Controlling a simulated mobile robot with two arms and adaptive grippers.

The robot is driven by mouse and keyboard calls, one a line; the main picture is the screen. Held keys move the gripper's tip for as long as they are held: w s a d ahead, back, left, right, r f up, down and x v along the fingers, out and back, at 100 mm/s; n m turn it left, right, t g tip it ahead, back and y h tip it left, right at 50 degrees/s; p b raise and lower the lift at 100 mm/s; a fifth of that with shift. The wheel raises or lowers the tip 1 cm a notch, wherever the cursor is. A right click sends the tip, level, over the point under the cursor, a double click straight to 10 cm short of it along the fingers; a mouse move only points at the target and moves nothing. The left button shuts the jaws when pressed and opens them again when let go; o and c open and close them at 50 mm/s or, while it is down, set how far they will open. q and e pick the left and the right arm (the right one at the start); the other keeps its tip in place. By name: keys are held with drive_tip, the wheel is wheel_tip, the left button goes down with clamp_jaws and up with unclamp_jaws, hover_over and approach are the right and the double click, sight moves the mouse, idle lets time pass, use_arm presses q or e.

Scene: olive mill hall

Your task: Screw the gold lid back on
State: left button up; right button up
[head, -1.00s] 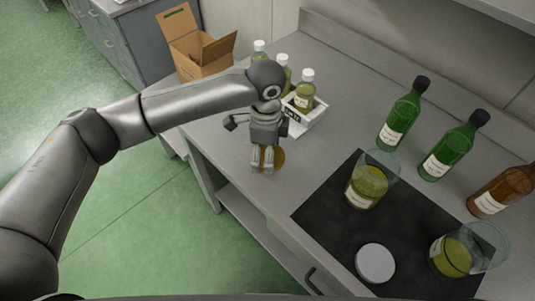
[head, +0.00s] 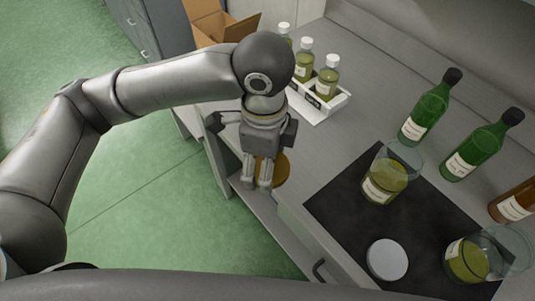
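The gold lid (head: 281,171) is a flat round amber-gold disc by the front edge of the bench, partly hidden behind the fingers of my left gripper (head: 258,184). The gripper points down, its fingers a small gap apart and closed on the lid's near side; the exact contact is hard to see. Two glass jars with green-yellow contents and labels show no lid: one jar (head: 385,184) stands on the dark mat's far part, the other (head: 467,262) at its right. A pale grey disc-shaped lid (head: 387,259) lies on the mat. My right gripper is out of view.
The dark mat (head: 340,205) lies on the grey bench. Two green bottles (head: 424,113) (head: 478,150) and a brown bottle (head: 514,205) stand behind it. A white tray (head: 336,105) with small bottles and an open cardboard box (head: 222,27) are at the back left.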

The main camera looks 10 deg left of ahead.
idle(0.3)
use_arm(q)
drive_tip(key=w+a+f+n, duration=0.1)
drive_tip(key=a+f+n, duration=0.1)
drive_tip(key=a+n, duration=1.3)
drive_tip(key=shift+w+a+f+n, duration=0.2)
drive_tip(key=shift+f+n, duration=0.15)
drive_tip(key=shift+n, duration=2.05)
drive_tip(key=shift+d, duration=0.1)
